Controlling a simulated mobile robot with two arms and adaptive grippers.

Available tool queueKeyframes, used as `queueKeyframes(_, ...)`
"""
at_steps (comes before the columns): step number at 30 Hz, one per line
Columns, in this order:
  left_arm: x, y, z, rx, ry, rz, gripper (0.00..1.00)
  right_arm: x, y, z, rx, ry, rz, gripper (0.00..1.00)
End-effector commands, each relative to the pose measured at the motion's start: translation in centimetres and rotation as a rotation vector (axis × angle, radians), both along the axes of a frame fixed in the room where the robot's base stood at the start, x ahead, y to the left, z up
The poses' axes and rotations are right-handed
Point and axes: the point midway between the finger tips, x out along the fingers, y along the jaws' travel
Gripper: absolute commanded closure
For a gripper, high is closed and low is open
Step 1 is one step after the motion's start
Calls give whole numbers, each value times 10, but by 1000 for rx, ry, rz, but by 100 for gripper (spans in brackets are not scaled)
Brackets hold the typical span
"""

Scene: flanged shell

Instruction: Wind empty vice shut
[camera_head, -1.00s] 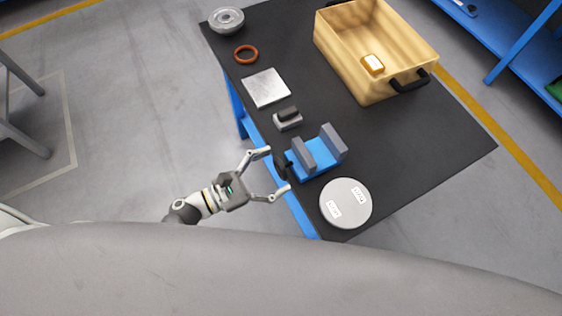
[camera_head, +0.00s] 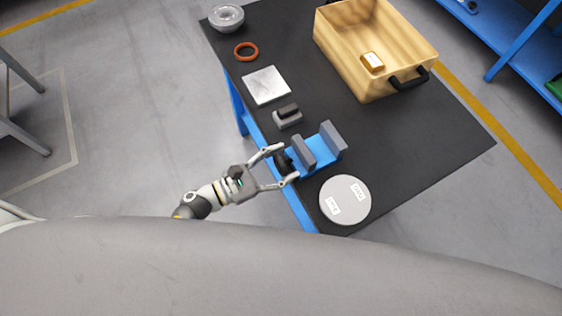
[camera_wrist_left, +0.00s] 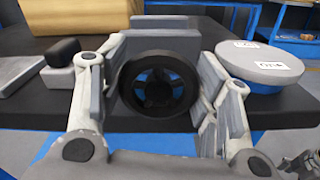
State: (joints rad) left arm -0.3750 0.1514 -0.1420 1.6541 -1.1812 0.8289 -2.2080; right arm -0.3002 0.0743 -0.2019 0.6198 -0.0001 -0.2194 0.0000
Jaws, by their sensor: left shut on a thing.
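The blue vice (camera_head: 318,158) with two grey jaws stands at the near edge of the black table. Its jaws are apart, with an empty gap between them. Its black handwheel (camera_head: 283,161) faces my left gripper (camera_head: 286,167). My left gripper is shut on the handwheel, one finger on each side of it. In the left wrist view the black spoked handwheel (camera_wrist_left: 157,84) sits between the fingers, in front of the grey jaw.
A round grey labelled disc (camera_head: 345,200) lies right beside the vice. A small grey block with a black top (camera_head: 287,117), a metal plate (camera_head: 266,85), an orange ring (camera_head: 246,51) and a flanged metal part (camera_head: 227,17) line the left side. A tan crate (camera_head: 352,62) stands behind.

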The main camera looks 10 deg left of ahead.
Motion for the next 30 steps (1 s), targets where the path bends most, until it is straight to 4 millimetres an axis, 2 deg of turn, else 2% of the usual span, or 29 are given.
queueKeyframes(8, 0, 1, -1, -42, 62, -1, 66, 1, -2, -2, -3, -1, 1, 16)
queueKeyframes(30, 2, 2, -1, -326, 452, -1, 66, 1, -7, -8, -8, -1, -1, 16)
